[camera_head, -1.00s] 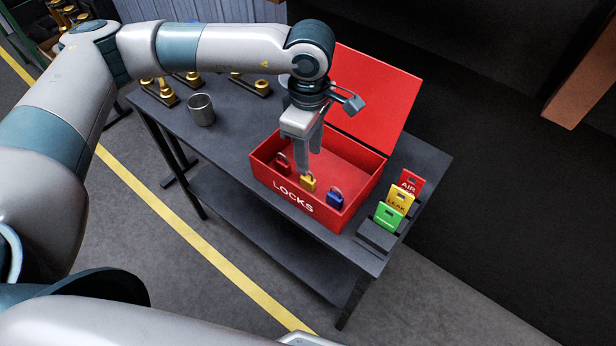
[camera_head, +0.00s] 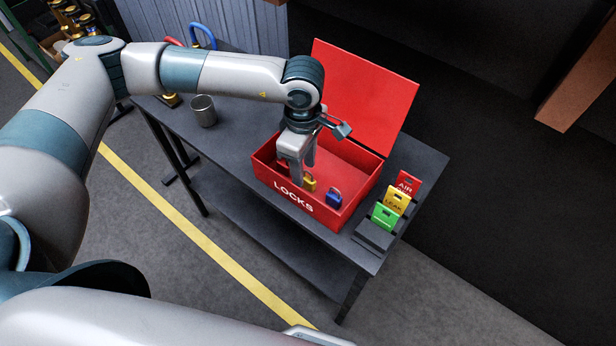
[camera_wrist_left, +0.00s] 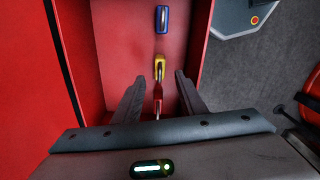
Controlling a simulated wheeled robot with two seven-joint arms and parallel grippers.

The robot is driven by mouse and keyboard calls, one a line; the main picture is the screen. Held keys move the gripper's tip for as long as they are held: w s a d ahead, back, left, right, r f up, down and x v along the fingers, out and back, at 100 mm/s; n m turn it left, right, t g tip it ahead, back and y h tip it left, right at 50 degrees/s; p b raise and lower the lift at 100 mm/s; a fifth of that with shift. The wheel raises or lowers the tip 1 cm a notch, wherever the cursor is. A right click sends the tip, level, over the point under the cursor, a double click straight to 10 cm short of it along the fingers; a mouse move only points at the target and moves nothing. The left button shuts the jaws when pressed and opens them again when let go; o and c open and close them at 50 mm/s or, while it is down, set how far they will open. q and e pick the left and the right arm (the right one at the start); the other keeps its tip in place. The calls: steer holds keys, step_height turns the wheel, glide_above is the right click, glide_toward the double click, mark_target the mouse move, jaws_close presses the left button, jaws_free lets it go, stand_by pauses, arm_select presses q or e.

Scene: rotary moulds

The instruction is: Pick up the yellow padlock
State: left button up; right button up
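The yellow padlock (camera_head: 309,183) stands in the red box marked LOCKS (camera_head: 325,220), by the box's front wall, between a blue padlock (camera_head: 333,199) and a red one. In the left wrist view, the yellow padlock (camera_wrist_left: 159,68) is in the middle, with the blue padlock (camera_wrist_left: 161,19) above it and the red padlock (camera_wrist_left: 157,99) below it. My left gripper (camera_head: 304,171) points down into the box. In the left wrist view, its fingers (camera_wrist_left: 160,82) are apart, with the red padlock between them and the yellow padlock just past the tips. My right gripper is not seen.
The box's open red lid (camera_head: 365,95) stands up behind it. A rack with red, yellow (camera_head: 396,199) and green tags is to the right. A metal cup (camera_head: 203,110) stands on the dark table (camera_head: 225,140) to the left, with bare tabletop between.

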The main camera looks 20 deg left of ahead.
arm_select(q)
steer(key=shift+f, duration=1.15)
jaws_close()
